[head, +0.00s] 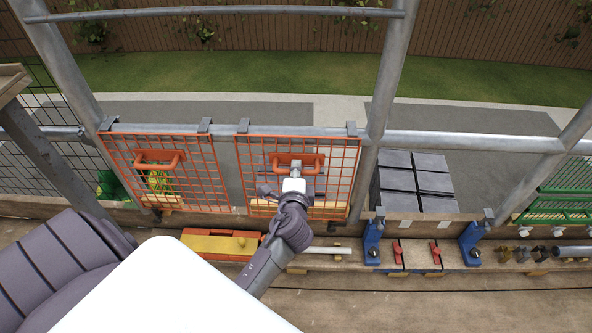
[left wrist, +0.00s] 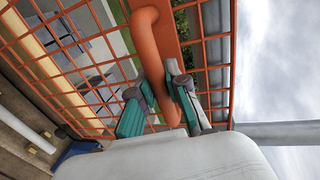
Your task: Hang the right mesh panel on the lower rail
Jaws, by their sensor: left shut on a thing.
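The right mesh panel (head: 341,165) is an orange grid with an orange handle (head: 312,160). It stands upright at the lower rail (head: 420,139). My left gripper (head: 295,172) is shut on the handle. In the left wrist view, the gripper's green-sided fingers (left wrist: 158,100) close around the handle (left wrist: 149,45), with the panel's grid (left wrist: 90,50) behind. The left mesh panel (head: 218,165) hangs on the same rail, to the left. My right gripper is out of view.
Grey posts (head: 385,75) flank the panels. Below is a wooden ledge (head: 335,265) with an orange-and-yellow box (head: 220,243), blue brackets (head: 372,240) and red clamps (head: 436,252). Dark tiles (head: 415,180) are stacked to the right. A green rack (head: 560,195) stands at far right.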

